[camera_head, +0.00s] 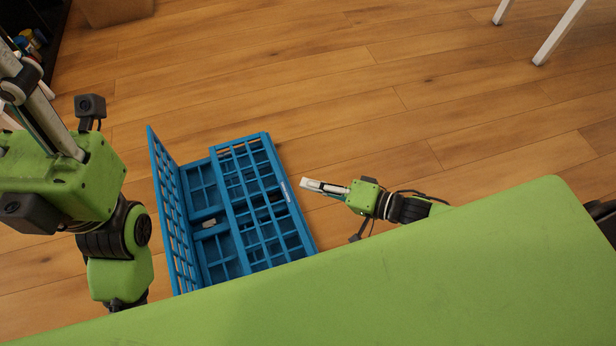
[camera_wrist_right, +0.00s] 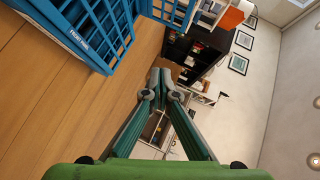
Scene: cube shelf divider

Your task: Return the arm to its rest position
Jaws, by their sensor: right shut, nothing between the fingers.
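My right gripper (camera_head: 306,185) is beyond the edge of my green body, over the wooden floor, to the right of the blue grid shelf (camera_head: 247,205). Its fingers point left towards the shelf, with a small gap in the picture. In the right wrist view its fingertips (camera_wrist_right: 162,78) meet, with nothing between them. The shelf's near corner (camera_wrist_right: 85,45) shows at upper left there. My left gripper (camera_head: 25,85) is at the far left, raised close to the head camera. Its fingertips are cut off or unclear, so its opening cannot be judged.
A small pale object (camera_head: 209,223) lies inside the shelf. White furniture legs (camera_head: 557,35) stand at top right, and a brown box (camera_head: 110,8) is at top left. A dark bookcase (camera_wrist_right: 195,52) shows in the wrist view.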

